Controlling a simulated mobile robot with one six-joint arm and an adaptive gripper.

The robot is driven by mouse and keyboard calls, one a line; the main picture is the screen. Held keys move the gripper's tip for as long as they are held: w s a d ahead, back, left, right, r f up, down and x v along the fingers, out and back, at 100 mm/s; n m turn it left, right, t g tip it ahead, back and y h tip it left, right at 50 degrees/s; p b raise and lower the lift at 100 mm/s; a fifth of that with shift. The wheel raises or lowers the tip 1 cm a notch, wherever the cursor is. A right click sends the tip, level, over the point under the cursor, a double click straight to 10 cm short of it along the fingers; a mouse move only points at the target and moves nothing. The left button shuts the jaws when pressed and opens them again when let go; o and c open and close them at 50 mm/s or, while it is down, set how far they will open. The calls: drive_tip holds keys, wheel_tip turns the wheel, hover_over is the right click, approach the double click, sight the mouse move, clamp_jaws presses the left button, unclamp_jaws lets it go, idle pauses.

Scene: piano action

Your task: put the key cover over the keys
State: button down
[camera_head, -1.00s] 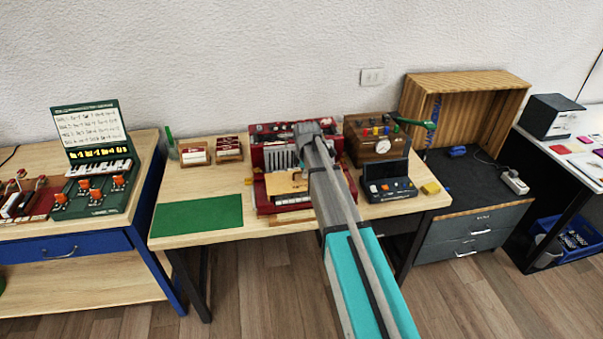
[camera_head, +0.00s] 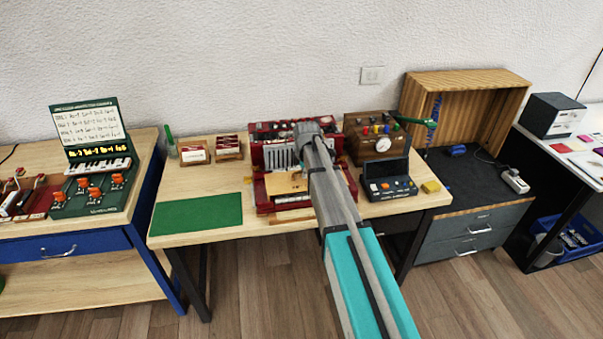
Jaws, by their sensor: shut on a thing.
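The red piano action model (camera_head: 261,188) stands on the middle table. A tan wooden board that looks like the key cover (camera_head: 284,184) lies level over the front part of the model. A strip of pale keys (camera_head: 290,205) shows just in front of the board's near edge. My gripper (camera_head: 309,150) is over the model at the board's right side, shut on the key cover. Its fingertips and the right part of the board are mostly hidden by my arm, so I cannot tell whether the board touches the model.
A green mat (camera_head: 198,213) lies left of the model. Two small card boxes (camera_head: 194,152) stand behind it. A wooden box with a gauge (camera_head: 372,135), a dark device (camera_head: 390,187) and a yellow block (camera_head: 431,187) are to the right. The table's front edge is close.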

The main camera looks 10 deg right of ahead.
drive_tip(key=c, duration=0.7)
unclamp_jaws()
drive_tip(key=shift+r, duration=0.1)
